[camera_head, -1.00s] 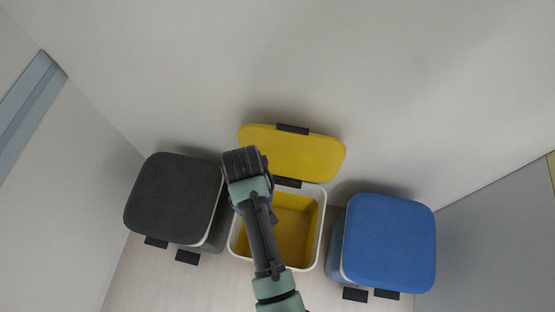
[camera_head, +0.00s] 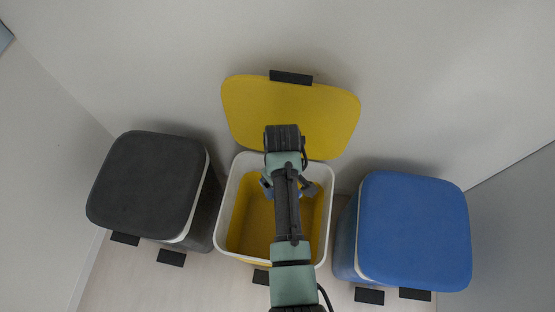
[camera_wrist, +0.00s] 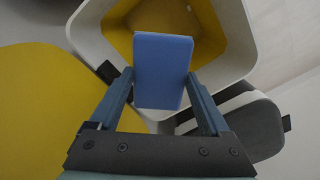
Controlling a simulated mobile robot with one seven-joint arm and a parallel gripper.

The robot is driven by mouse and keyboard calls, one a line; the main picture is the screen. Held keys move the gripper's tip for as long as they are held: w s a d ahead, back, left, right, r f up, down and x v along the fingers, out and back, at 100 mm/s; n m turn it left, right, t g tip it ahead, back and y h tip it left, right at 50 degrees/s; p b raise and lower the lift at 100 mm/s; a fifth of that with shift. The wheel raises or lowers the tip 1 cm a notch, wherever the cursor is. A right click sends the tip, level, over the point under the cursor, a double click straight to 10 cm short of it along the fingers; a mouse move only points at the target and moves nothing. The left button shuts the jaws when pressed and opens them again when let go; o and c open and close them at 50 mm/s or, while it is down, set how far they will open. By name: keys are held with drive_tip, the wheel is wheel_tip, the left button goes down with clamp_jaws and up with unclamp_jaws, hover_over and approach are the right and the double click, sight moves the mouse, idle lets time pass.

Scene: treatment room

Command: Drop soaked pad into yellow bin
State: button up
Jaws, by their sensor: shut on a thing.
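The yellow bin (camera_head: 226,215) stands in the middle with a white rim and a yellow inside, its yellow lid (camera_head: 290,112) raised against the wall. In the wrist view the bin's white rim (camera_wrist: 91,38) and yellow inside lie beyond the pad. My gripper (camera_wrist: 160,82) is shut on a blue rectangular pad (camera_wrist: 162,70), held between the two fingertips. In the head view my gripper (camera_head: 288,188) is over the open bin, mostly hidden by my arm. The pad is hard to make out there. I cannot tell the exact height above the rim.
A dark grey bin (camera_head: 148,185) with its lid shut stands to the left. A blue bin (camera_head: 413,230) with its lid shut stands to the right. A pale wall rises close behind all the bins. Dark pedals stick out in front.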

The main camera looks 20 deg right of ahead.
wheel_tip(320, 180, down, 6)
drive_tip(key=b, duration=0.6)
drive_tip(key=shift+r+b, duration=0.1)
drive_tip(key=shift+b, duration=0.25)
drive_tip(key=o, duration=1.3)
drive_tip(key=shift+c, duration=0.2)
drive_tip(key=shift+r, duration=0.1)
wheel_tip(320, 180, up, 13)
drive_tip(key=p, duration=0.4)
drive_tip(key=shift+p, duration=0.3)
